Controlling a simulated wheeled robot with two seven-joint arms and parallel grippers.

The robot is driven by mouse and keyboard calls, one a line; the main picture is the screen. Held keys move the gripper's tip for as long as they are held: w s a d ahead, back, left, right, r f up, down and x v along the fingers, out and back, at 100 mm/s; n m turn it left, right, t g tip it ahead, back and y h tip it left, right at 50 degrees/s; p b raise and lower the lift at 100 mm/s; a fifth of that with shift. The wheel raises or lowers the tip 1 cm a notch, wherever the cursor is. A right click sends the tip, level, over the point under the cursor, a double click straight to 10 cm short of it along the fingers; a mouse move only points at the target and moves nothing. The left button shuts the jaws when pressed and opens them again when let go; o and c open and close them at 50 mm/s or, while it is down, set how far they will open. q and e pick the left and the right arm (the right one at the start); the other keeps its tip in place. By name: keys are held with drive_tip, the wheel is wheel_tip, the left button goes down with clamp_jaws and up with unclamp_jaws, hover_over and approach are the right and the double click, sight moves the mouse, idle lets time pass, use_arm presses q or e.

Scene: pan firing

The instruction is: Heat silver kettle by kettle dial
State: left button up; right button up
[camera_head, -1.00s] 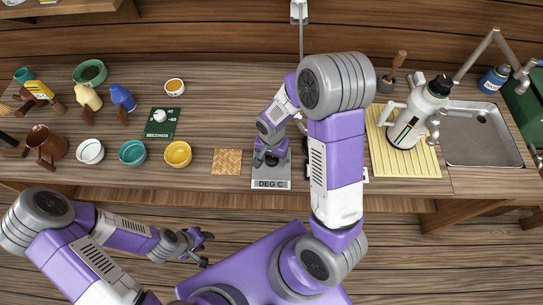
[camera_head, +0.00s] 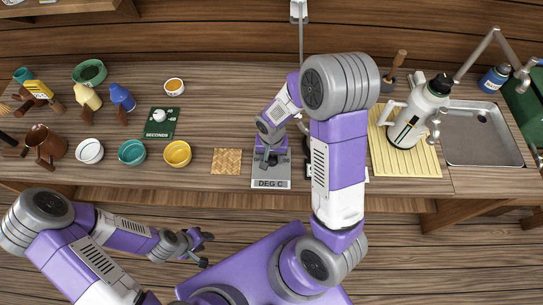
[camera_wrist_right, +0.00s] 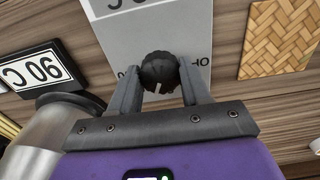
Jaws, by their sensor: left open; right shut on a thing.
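The dial is a round black knob (camera_wrist_right: 158,70) with a white mark, on a grey plate (camera_head: 271,184) labelled DEG C. My right gripper (camera_head: 267,161) is over the plate, its fingers shut on the knob's two sides; in the right wrist view the gripper (camera_wrist_right: 160,88) straddles the knob. A silver rounded body with a dark rim (camera_wrist_right: 40,130), apparently the kettle, stands beside the plate in the right wrist view; my right arm hides most of that area in the head view. My left gripper (camera_head: 197,246) is open and empty, in front of the counter.
A 90 C sign (camera_wrist_right: 42,73) lies beside the plate. A woven mat (camera_head: 227,161) is to the plate's left, then several bowls, including a yellow one (camera_head: 177,153).

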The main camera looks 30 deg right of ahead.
sight(272, 157)
drive_tip(key=n, duration=0.5)
drive_tip(key=shift+n, duration=0.4)
drive_tip(key=n, duration=0.5)
drive_tip(key=shift+d, duration=0.1)
drive_tip(key=n, duration=0.5)
drive_tip(key=shift+n, duration=0.4)
drive_tip(key=shift+w+n+p, duration=0.1)
drive_tip(key=shift+n+p, duration=0.75)
drive_tip(key=shift+n, duration=1.45)
drive_tip(key=o, duration=1.1)
drive_tip(key=shift+c, duration=0.2)
wheel_tip(272, 157, up, 8)
drive_tip(key=shift+f+p, duration=0.2)
drive_tip(key=shift+p, duration=0.75)
